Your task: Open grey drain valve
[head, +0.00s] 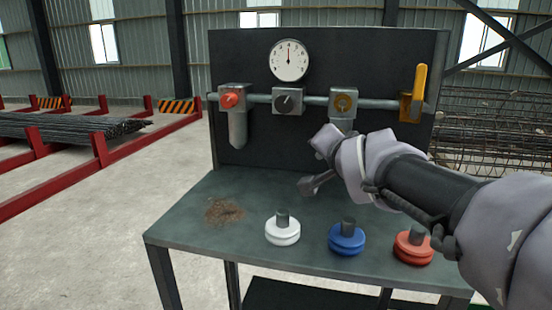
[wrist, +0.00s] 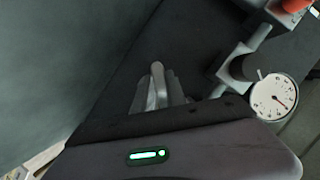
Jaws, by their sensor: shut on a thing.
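In the wrist view, my gripper (wrist: 157,85) is shut on a slim light grey piece. I cannot tell whether this piece is the grey drain valve, as the fingers cover much of it. A grey bowl (head: 237,128) hangs under the red-knobbed unit at the left. No other grey drain valve can be made out.
The panel carries a gauge (head: 289,60), a black knob (head: 288,102) and a yellow lever (head: 415,93) along one pipe. White (head: 283,233), blue (head: 347,240) and red (head: 413,250) round pieces stand along the bench front.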

